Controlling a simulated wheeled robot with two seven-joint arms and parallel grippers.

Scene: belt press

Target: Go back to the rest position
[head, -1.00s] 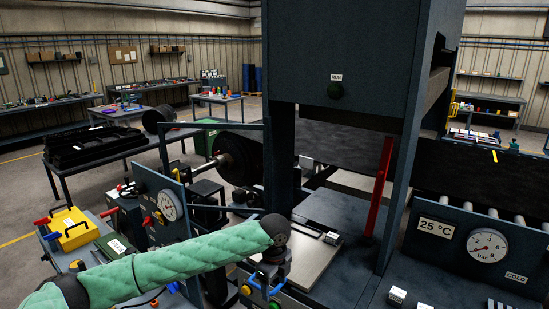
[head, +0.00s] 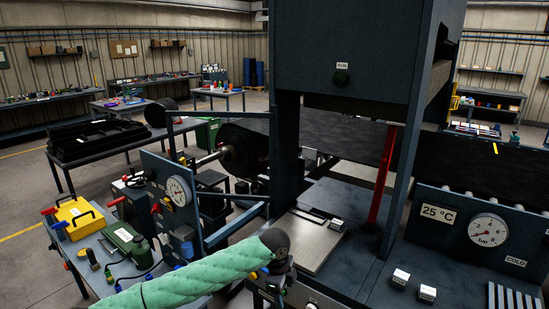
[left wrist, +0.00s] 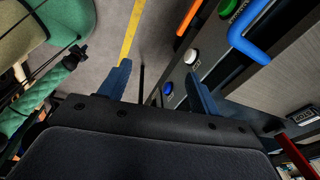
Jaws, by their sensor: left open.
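My left arm, in a green quilted sleeve, comes in low from the left in the head view. Its dark wrist hangs down at the bottom middle, and the gripper there is mostly hidden. In the left wrist view my left gripper (left wrist: 161,88) shows two blue fingers spread apart with nothing between them. Beyond the fingers are grey floor and the edge of a dark control panel (left wrist: 180,72). My right gripper is in neither view.
The panel carries a white button (left wrist: 191,56), a blue button (left wrist: 168,88) and a blue handle (left wrist: 250,35) close by. A press (head: 365,50) with a red lever (head: 383,175) stands ahead. A bench with a yellow box (head: 80,218) is at left.

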